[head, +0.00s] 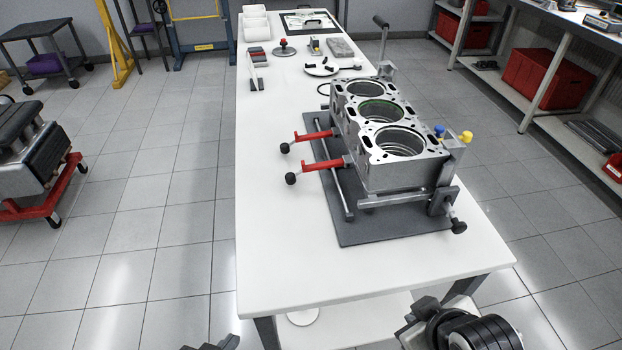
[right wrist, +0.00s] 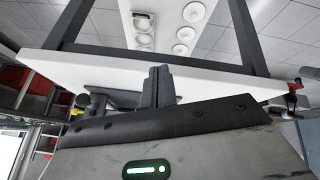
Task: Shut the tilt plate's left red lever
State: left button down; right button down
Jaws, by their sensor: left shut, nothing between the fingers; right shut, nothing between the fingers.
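A dark grey tilt plate (head: 388,233) lies on the white table and carries a grey engine block (head: 397,175). Two red levers stick out to the left from the block's left side: a far one (head: 316,135) and a near one (head: 324,164), each with a black knob at its outer end. I cannot tell which is the task's left lever. My left gripper (head: 224,343) barely shows at the bottom edge, well below the levers. My right gripper shows in the right wrist view (right wrist: 158,84), shut and empty, below the table's height in the picture; nothing touches the levers.
The white table (head: 275,230) has a clear strip left of the plate. Blue and yellow knobs (head: 465,137) stand at the block's right end. Small tools and a tray (head: 308,22) lie at the far end. A red engine stand (head: 42,207) is on the floor at left.

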notch_tip(320, 180, down, 8)
jog(key=s+a+m+t+y, duration=0.1)
jog(key=s+m+t, duration=0.1)
jog(key=m+t, duration=0.1)
jog(key=shift+a+f+m+t+y, duration=0.25)
jog(key=shift+m+t+y, duration=0.15)
